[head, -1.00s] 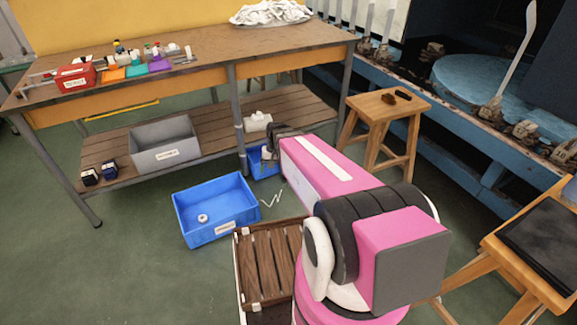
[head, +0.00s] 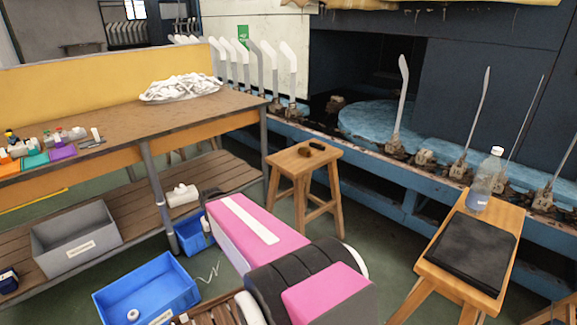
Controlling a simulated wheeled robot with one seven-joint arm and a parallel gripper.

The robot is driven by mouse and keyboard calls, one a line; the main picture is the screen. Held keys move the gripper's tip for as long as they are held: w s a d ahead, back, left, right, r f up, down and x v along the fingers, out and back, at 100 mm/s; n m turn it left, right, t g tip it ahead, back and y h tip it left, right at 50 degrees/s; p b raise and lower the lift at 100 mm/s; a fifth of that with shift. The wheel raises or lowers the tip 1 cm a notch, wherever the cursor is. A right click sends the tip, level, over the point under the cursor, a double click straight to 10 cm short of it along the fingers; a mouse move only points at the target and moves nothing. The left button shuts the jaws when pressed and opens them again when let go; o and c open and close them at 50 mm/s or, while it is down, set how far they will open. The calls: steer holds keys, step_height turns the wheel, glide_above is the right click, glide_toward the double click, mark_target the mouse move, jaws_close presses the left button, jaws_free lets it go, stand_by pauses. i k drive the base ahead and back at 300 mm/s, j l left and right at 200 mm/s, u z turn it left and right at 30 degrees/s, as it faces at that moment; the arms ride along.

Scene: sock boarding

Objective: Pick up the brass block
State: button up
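No block that I can clearly identify as the brass block shows in the head view. Two small dark items, a brown block-like piece (head: 317,146) and a darker rounded one (head: 304,152), lie on the wooden stool (head: 290,160) in the middle; their material is too small to tell. My gripper (head: 206,214) is at the far end of my pink arm, left of the stool and in front of the workbench's lower shelf. It is mostly hidden by the arm, so I cannot see whether its fingers are open.
The workbench (head: 120,115) on the left carries white cloth (head: 180,87) and small coloured items. Blue bins (head: 150,290) stand on the floor. A blue machine with upright boards (head: 400,100) runs along the back. A right stool holds a bottle (head: 484,180) and dark pad (head: 470,250).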

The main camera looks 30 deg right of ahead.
mark_target(304, 150)
steer(key=i+z, duration=0.1)
steer(key=z, duration=0.3)
steer(key=i+j+z, duration=0.1)
steer(key=z, duration=0.3)
steer(key=j+z, duration=0.1)
steer(key=z, duration=0.3)
steer(key=i, duration=0.05)
